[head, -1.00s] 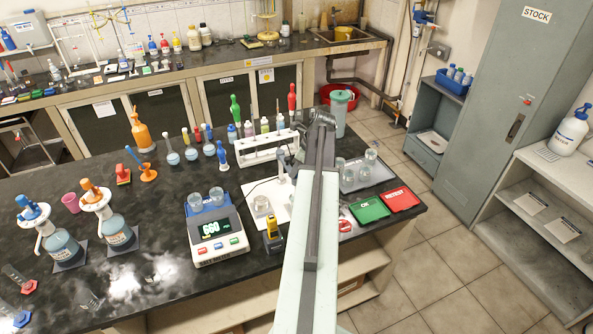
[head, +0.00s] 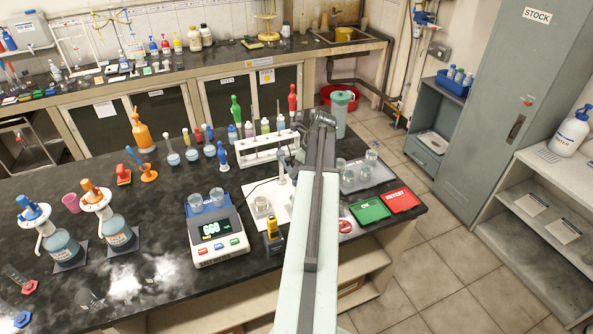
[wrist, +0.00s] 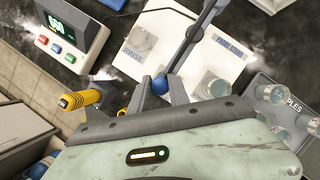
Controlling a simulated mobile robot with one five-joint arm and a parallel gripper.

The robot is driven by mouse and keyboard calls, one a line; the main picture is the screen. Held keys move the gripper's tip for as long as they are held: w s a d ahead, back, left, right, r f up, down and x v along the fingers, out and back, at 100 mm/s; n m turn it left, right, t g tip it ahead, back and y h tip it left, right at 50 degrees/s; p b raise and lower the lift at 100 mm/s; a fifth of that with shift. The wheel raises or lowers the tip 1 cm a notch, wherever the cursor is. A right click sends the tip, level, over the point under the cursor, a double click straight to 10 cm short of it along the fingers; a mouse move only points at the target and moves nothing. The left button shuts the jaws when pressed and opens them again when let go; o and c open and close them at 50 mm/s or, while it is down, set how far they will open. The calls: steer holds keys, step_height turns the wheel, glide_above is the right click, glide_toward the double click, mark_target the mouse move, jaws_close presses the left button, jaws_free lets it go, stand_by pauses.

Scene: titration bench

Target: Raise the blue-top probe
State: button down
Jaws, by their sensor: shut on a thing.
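In the wrist view, a round blue top (wrist: 160,84) sits between the two grey fingers of my gripper (wrist: 161,90), which is shut on it. I take it to be the top of the blue-top probe; the body below is hidden by the top and my gripper. A grey bar (wrist: 190,42) runs from near the top up to the right, beside a label reading PROBE STAND. In the head view my gripper is low over the bench by the white mat (head: 270,189), mostly hidden by my arm, and the blue top cannot be made out.
A clear beaker (wrist: 140,40) stands by the RINSE label, another (wrist: 212,86) to the right. A yellow handheld tool (wrist: 82,98) is close on the left.

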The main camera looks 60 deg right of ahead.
stand_by(0.4)
step_height(320, 180, up, 8)
steer(key=p, duration=0.7)
steer(key=shift+f+p, duration=0.25)
steer(key=shift+p, duration=0.05)
steer(key=shift+w+d+f, duration=0.1)
steer(key=shift+d+f, duration=0.05)
steer(key=c, duration=1.2)
jaws_free()
steer(key=shift+c, duration=0.2)
steer(key=p+v, duration=0.6)
steer(key=v, duration=0.1)
steer(key=shift+s+r+p, duration=0.25)
steer(key=shift+r+p, duration=0.1)
steer(key=shift+p, duration=0.05)
